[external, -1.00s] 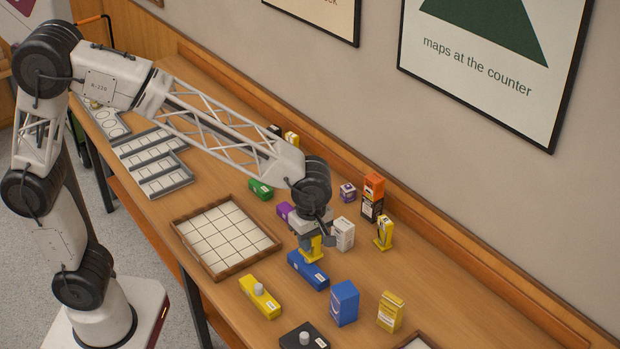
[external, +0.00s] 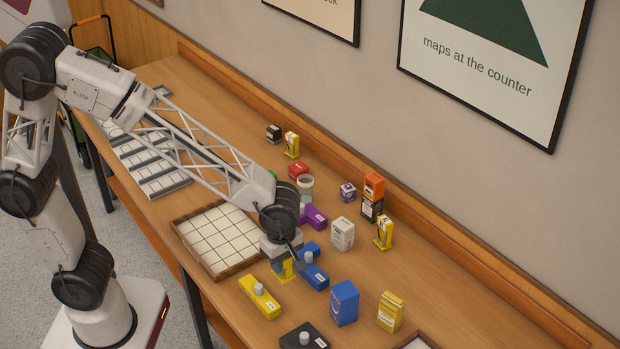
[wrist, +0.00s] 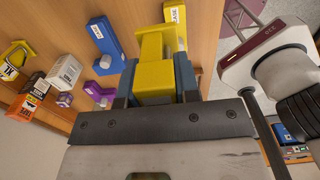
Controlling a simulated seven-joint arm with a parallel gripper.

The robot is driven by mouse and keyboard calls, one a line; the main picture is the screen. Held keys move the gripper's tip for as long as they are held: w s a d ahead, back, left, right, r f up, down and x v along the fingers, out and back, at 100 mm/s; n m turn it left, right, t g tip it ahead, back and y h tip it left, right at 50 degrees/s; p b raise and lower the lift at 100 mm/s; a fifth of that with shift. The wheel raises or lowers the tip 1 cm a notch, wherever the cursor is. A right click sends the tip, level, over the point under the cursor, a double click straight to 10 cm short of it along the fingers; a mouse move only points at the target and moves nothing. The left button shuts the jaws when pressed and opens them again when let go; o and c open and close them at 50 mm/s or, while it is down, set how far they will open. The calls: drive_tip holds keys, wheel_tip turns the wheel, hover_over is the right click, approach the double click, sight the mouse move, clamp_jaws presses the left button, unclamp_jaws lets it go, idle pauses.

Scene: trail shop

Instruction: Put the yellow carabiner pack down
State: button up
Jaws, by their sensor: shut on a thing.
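My gripper (external: 284,266) is shut on the yellow carabiner pack (external: 285,271). It holds the pack above the table, between the gridded tray and the blue flat pack with a grey knob (external: 314,275). In the wrist view the yellow carabiner pack (wrist: 155,78) sits between the two fingers (wrist: 156,88), its far end towards the table. In that view a yellow piece with a white label shows just beyond it. I cannot tell how far the pack is above the table.
A wooden-rimmed gridded tray (external: 232,273) lies left of the gripper. A yellow flat pack (external: 260,296) is in front, a blue box (external: 344,303) and yellow box (external: 390,311) to the right. A purple pack (external: 314,217) and white box (external: 342,233) stand behind. Another yellow pack (external: 384,232) stands right.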

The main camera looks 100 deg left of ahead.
drive_tip(key=shift+w+f, duration=0.15)
idle(0.3)
drive_tip(key=shift+w+a, duration=0.1)
drive_tip(key=shift+w, duration=0.45)
hover_over(345, 289)
drive_tip(key=shift+f, duration=0.7)
drive_tip(key=shift+f, duration=1.75)
drive_tip(key=shift+f, duration=0.2)
drive_tip(key=o, duration=1)
